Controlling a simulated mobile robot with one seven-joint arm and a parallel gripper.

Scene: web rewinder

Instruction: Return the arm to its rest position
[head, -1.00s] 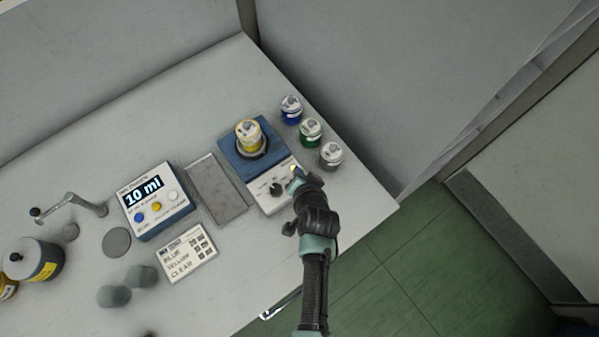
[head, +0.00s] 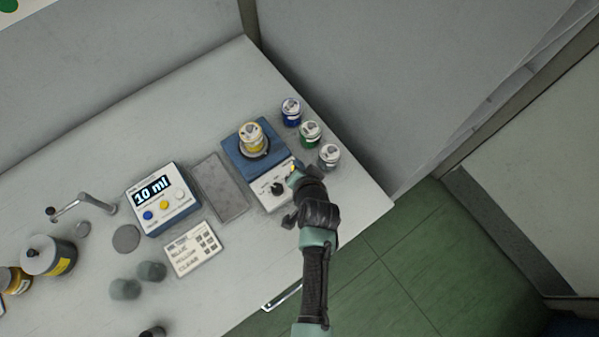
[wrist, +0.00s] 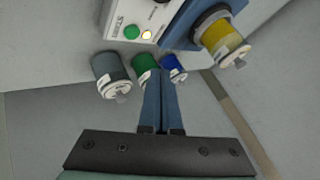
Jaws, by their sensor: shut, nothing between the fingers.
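My arm reaches in from the bottom of the head view. My gripper (head: 296,178) is at the front right corner of the blue and white stirrer (head: 268,190). In the wrist view the two fingers of my gripper (wrist: 162,80) are together with nothing between them. The stirrer shows there too, with a green button (wrist: 132,32) and a lit yellow lamp (wrist: 147,34) beside it. A jar with a yellow band (head: 252,136) stands on the stirrer's round plate. Whether the fingertips touch anything is unclear.
Blue (head: 291,110), green (head: 310,133) and grey (head: 329,156) jars stand close beside the stirrer on the right. A dispenser reading 10 ml (head: 160,200), a grey tray (head: 219,186) and a label card (head: 194,249) lie left. Green floor (head: 400,270) is open beyond the table edge.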

